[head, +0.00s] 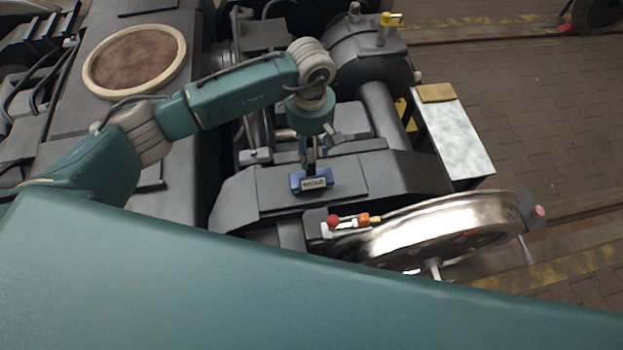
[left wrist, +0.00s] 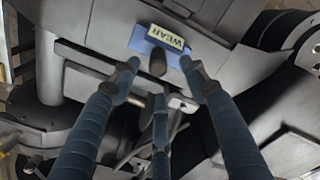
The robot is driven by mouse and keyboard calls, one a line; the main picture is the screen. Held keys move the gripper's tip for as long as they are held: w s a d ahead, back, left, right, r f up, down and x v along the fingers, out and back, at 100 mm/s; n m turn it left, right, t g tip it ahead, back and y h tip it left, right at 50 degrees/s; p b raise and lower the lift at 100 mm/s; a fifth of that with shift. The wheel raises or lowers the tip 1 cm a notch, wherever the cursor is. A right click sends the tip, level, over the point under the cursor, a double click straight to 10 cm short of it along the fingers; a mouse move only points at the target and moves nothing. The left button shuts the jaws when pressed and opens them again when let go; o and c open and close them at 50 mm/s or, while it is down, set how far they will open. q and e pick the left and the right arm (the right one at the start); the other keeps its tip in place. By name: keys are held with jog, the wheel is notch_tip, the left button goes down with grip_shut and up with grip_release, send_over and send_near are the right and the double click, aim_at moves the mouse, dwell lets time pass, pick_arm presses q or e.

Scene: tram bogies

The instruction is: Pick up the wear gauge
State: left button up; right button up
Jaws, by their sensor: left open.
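The wear gauge (head: 311,183) is a small blue block with a pale label, resting on the dark grey bogie frame (head: 265,190). In the left wrist view the gauge (left wrist: 165,40) shows its "WEAR" label and a dark round knob (left wrist: 157,63) facing the camera. My left gripper (head: 309,165) is just above the gauge in the head view. In the left wrist view its three fingers (left wrist: 160,75) are spread open, with two tips on either side of the knob; I cannot tell whether they touch it. My right gripper is not in view.
A light-topped stand (head: 460,145) holding a tan item (head: 435,93) is at the right. Bogie pipes and housings crowd behind the gripper.

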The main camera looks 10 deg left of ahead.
aim_at(312, 159)
pick_arm(q)
jog(key=f+b, duration=0.1)
jog(key=f, duration=0.2)
jog(key=f+b, duration=0.1)
jog(key=f, duration=0.1)
jog(key=shift+w+d+f+b, duration=0.1)
jog(key=shift+w+f+b, duration=0.05)
jog(key=shift+w+b, duration=0.15)
jog(key=shift+c, duration=0.3)
grip_shut()
